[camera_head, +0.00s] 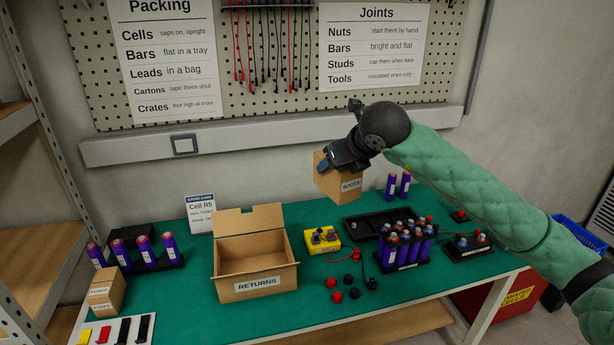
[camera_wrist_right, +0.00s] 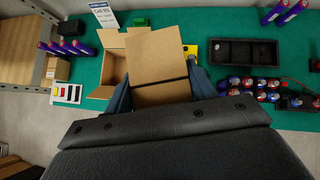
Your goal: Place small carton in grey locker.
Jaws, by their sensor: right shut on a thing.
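A small brown carton (camera_head: 338,184) with a label that seems to read "BOOTS" is held above the back of the green table. My right gripper (camera_head: 345,158) is shut on it from above. In the right wrist view the carton (camera_wrist_right: 158,62) sits between the two fingers, with a dark seam across its face. No grey locker can be made out in either view. My left gripper is not in view.
An open "RETURNS" box (camera_head: 255,270) stands below and left of the held carton. Small cartons (camera_head: 105,292) and purple cells (camera_head: 145,252) are at the left. A black tray (camera_head: 372,224) and racked cells (camera_head: 405,248) are right. Metal shelving (camera_head: 40,120) stands far left.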

